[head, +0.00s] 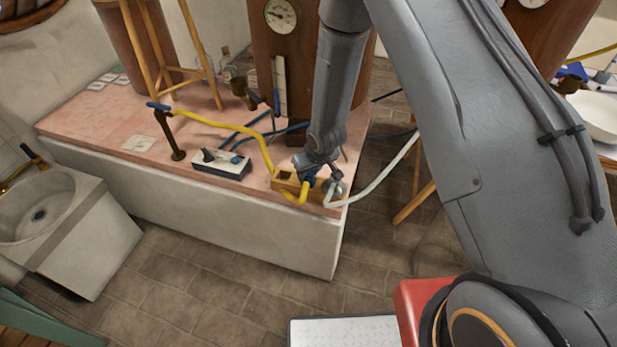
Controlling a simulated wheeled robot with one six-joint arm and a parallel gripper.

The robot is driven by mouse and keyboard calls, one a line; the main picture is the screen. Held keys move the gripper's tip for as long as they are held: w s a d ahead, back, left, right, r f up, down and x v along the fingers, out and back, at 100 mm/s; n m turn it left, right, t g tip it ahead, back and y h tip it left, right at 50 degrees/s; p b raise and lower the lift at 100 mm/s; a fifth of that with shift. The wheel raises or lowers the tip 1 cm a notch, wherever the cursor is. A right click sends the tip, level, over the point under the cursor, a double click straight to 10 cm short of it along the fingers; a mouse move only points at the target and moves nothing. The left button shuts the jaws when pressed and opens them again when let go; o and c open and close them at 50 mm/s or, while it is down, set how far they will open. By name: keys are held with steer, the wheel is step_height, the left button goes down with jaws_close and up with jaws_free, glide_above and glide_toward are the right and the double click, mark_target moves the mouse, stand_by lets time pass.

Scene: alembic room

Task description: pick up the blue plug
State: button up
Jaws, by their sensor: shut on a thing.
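The blue plug (309,181) shows as a small blue patch at the front right of the pink-topped platform (105,135). My gripper (314,176) comes down from above and is shut on it. The fingers hide much of the plug. A small wooden block (285,178) with a dark square opening sits at the plug, just left of my gripper. I cannot tell whether the plug is in the block or just above it. A yellow hose (257,146) loops past the block and curls up close to the plug.
A white box with a dark knob (221,164) lies left of the block. A dark metal stand (171,138) and wooden stool legs (205,60) are further left. A white hose (378,178) runs right of my gripper. A stone sink (60,205) stands left; the tiled floor in front is clear.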

steer(key=shift+w+r, duration=0.1)
steer(key=shift+r, duration=0.75)
step_height(320, 180, up, 8)
steer(key=shift+r+p, duration=0.2)
steer(key=shift+p, duration=0.25)
